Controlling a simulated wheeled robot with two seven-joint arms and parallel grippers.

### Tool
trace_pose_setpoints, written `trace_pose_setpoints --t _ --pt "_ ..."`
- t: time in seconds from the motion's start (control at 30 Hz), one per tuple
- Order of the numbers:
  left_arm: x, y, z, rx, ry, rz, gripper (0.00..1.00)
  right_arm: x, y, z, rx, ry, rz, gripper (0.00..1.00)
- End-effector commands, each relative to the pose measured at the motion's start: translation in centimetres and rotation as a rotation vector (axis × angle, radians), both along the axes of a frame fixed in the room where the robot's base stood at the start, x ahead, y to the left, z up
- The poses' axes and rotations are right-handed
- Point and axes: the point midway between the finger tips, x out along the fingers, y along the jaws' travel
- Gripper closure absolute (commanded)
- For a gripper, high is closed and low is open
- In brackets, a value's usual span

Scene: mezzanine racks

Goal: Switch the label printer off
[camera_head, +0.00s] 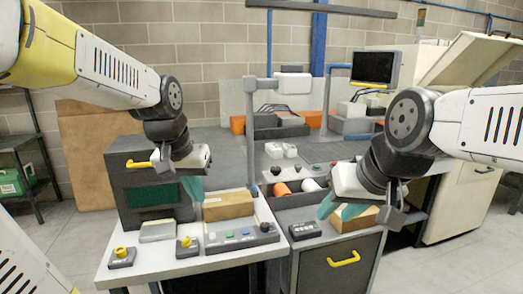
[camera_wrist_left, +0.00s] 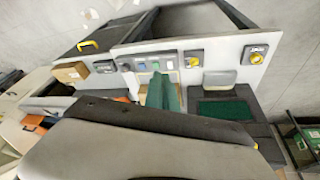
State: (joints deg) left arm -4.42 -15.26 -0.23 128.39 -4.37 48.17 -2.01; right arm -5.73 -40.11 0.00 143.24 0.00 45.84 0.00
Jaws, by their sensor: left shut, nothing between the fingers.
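No readable label in either view tells me which unit is the label printer. A dark grey box (camera_head: 150,185) with a yellow handle and a green front panel stands at the left of the white table. In front are a button panel (camera_head: 240,236) with green and blue buttons and a black knob, and two small boxes with yellow knobs, a left one (camera_head: 122,257) and a right one (camera_head: 187,247). My left gripper (camera_head: 193,189) is shut and empty above the table; its teal fingers (camera_wrist_left: 166,92) also show in the wrist view. My right gripper (camera_head: 340,209) appears open, beside a cardboard box.
A cardboard box (camera_head: 228,205) lies behind the button panel. Another cardboard box (camera_head: 355,219) and a dark keypad (camera_head: 304,231) sit on the right cabinet, which has a yellow handle (camera_head: 343,259). A grey post (camera_head: 250,130) rises between the arms. A monitor (camera_head: 375,68) stands behind.

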Motion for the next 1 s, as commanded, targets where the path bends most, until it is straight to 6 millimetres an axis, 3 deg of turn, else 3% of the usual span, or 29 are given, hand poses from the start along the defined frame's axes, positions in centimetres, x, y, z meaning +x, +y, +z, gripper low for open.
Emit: trace_pose_setpoints --t 0.03,0.2,0.4,0.8,1.0 --pt "-1.9 -0.1 0.9 -0.015 -0.039 0.01 1.0 0.0 0.0 0.0 0.0 0.0 0.0 0.64" --pt "-6.6 -0.6 2.0 -0.065 -0.135 0.04 1.0 0.0 0.0 0.0 0.0 0.0 0.0 0.64" --pt "-9.5 -1.0 2.0 -0.1 -0.192 0.057 1.0 0.0 0.0 0.0 0.0 0.0 0.0 0.64" --pt "-9.8 -1.0 1.9 -0.108 -0.199 0.064 1.0 0.0 0.0 0.0 0.0 0.0 0.0 0.64" --pt "-8.0 -0.9 2.3 -0.177 -0.127 0.182 1.0 0.0 0.0 0.0 0.0 0.0 0.0 0.64"
